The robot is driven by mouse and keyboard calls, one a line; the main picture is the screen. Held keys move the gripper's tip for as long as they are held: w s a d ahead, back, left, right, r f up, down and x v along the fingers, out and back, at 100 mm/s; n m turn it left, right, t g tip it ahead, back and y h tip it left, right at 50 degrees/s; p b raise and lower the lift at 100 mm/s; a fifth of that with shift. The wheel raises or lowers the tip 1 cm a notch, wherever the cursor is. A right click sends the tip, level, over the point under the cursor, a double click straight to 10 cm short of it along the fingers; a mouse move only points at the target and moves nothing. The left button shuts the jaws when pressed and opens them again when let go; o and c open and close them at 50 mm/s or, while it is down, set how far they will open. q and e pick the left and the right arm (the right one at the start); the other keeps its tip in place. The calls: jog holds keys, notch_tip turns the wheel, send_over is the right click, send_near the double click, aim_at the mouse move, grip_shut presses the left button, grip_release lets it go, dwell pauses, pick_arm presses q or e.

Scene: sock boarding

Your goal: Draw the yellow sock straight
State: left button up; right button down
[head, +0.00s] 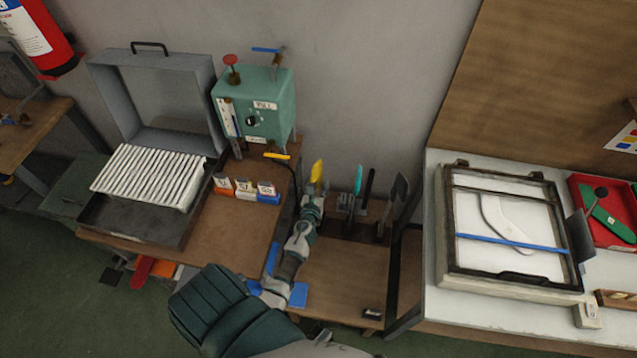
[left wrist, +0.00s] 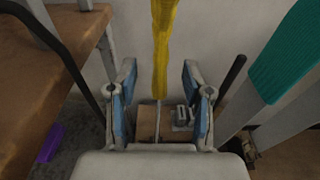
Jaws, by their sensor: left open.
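The yellow sock (head: 317,170) stands upright above the low shelf, just past the tip of my left gripper (head: 312,192) in the head view. In the left wrist view the yellow sock (left wrist: 164,45) is a long narrow strip that runs down from the top edge. A thin pale rod (left wrist: 157,115) shows below its lower end. My left gripper (left wrist: 160,90) is open, with blue-padded fingers on either side of the sock's line and visible gaps to both. The sock's upper end is cut off in the wrist view. My right gripper is not in view.
A brown bench (head: 240,215) with labelled boxes (head: 246,189) and a green machine (head: 258,105) lies left. A white table with a framed press (head: 512,277) stands right.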

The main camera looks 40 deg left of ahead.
pick_arm(q)
jog(key=f+v, duration=0.1)
jog(key=v, duration=0.7)
jog(key=shift+d+r, duration=0.1)
jog(key=shift+r, duration=0.05)
